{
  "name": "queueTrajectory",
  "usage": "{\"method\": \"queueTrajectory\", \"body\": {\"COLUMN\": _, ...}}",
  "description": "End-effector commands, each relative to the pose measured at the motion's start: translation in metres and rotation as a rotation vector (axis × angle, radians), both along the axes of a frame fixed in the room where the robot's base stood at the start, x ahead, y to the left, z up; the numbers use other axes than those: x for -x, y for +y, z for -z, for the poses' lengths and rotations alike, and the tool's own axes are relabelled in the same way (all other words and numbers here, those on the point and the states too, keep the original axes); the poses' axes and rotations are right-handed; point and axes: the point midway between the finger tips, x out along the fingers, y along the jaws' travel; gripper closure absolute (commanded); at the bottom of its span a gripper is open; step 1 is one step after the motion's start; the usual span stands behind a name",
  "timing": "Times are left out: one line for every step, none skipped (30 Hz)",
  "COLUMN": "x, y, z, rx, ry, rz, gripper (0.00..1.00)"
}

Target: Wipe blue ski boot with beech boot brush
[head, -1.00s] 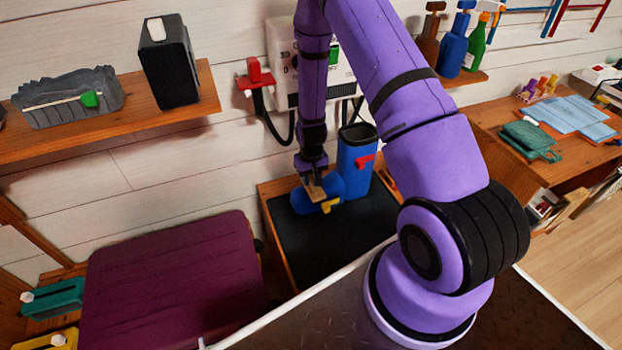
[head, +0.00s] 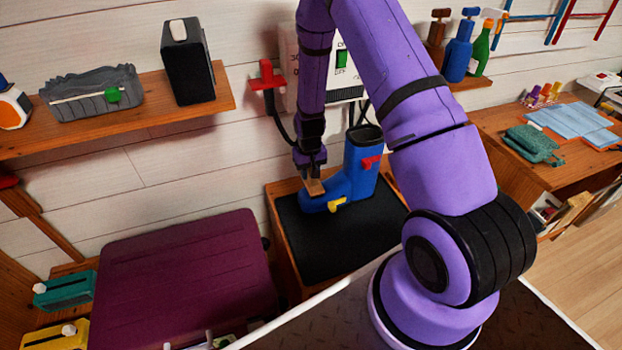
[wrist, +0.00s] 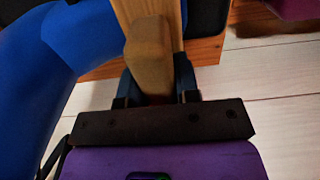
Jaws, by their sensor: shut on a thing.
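The blue ski boot (head: 360,170) stands upright on the black mat of a wooden stand, with a red buckle on its shaft and a yellow buckle near its foot. It also shows at the left of the wrist view (wrist: 35,80). My gripper (head: 312,172) is above the toe of the boot, shut on the wooden beech boot brush (head: 315,187). In the wrist view, the brush handle (wrist: 150,50) lies between the two fingers. The brush is at the toe; its bristles are hidden, so I cannot tell whether they touch.
A maroon padded seat (head: 180,280) stands left of the black mat (head: 320,250). A shelf (head: 120,125) with a black box (head: 188,65) and a grey tray is on the wall. A bench (head: 500,125) with cloths is at the right.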

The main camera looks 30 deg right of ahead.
Motion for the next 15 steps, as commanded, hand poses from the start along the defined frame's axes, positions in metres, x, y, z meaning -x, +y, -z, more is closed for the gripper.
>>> {"method": "queueTrajectory", "body": {"x": -0.002, "y": -0.001, "z": -0.006, "rx": 0.001, "ry": -0.003, "rz": 0.000, "gripper": 0.96}}
{"method": "queueTrajectory", "body": {"x": -0.002, "y": -0.001, "z": -0.008, "rx": 0.000, "ry": -0.002, "rz": 0.000, "gripper": 0.96}}
{"method": "queueTrajectory", "body": {"x": -0.003, "y": -0.001, "z": -0.012, "rx": 0.000, "ry": -0.002, "rz": 0.000, "gripper": 0.96}}
{"method": "queueTrajectory", "body": {"x": -0.004, "y": -0.001, "z": -0.015, "rx": 0.001, "ry": -0.003, "rz": 0.000, "gripper": 0.96}}
{"method": "queueTrajectory", "body": {"x": -0.005, "y": -0.002, "z": -0.018, "rx": 0.001, "ry": -0.003, "rz": 0.000, "gripper": 0.96}}
{"method": "queueTrajectory", "body": {"x": -0.005, "y": -0.002, "z": -0.021, "rx": 0.001, "ry": -0.003, "rz": 0.000, "gripper": 0.96}}
{"method": "queueTrajectory", "body": {"x": -0.006, "y": -0.002, "z": -0.024, "rx": 0.000, "ry": -0.002, "rz": 0.000, "gripper": 0.96}}
{"method": "queueTrajectory", "body": {"x": -0.006, "y": -0.002, "z": -0.027, "rx": 0.000, "ry": -0.002, "rz": 0.000, "gripper": 0.96}}
{"method": "queueTrajectory", "body": {"x": -0.007, "y": -0.002, "z": -0.030, "rx": 0.001, "ry": -0.003, "rz": 0.000, "gripper": 0.96}}
{"method": "queueTrajectory", "body": {"x": -0.008, "y": -0.003, "z": -0.033, "rx": 0.001, "ry": -0.003, "rz": 0.000, "gripper": 0.96}}
{"method": "queueTrajectory", "body": {"x": -0.008, "y": -0.003, "z": -0.036, "rx": 0.001, "ry": -0.003, "rz": 0.000, "gripper": 0.96}}
{"method": "queueTrajectory", "body": {"x": -0.009, "y": -0.003, "z": -0.039, "rx": 0.000, "ry": -0.002, "rz": 0.000, "gripper": 0.96}}
{"method": "queueTrajectory", "body": {"x": -0.009, "y": -0.003, "z": -0.041, "rx": 0.000, "ry": -0.002, "rz": 0.000, "gripper": 0.96}}
{"method": "queueTrajectory", "body": {"x": -0.010, "y": -0.003, "z": -0.043, "rx": 0.000, "ry": -0.002, "rz": 0.000, "gripper": 0.96}}
{"method": "queueTrajectory", "body": {"x": -0.010, "y": -0.004, "z": -0.045, "rx": 0.000, "ry": -0.002, "rz": 0.000, "gripper": 0.96}}
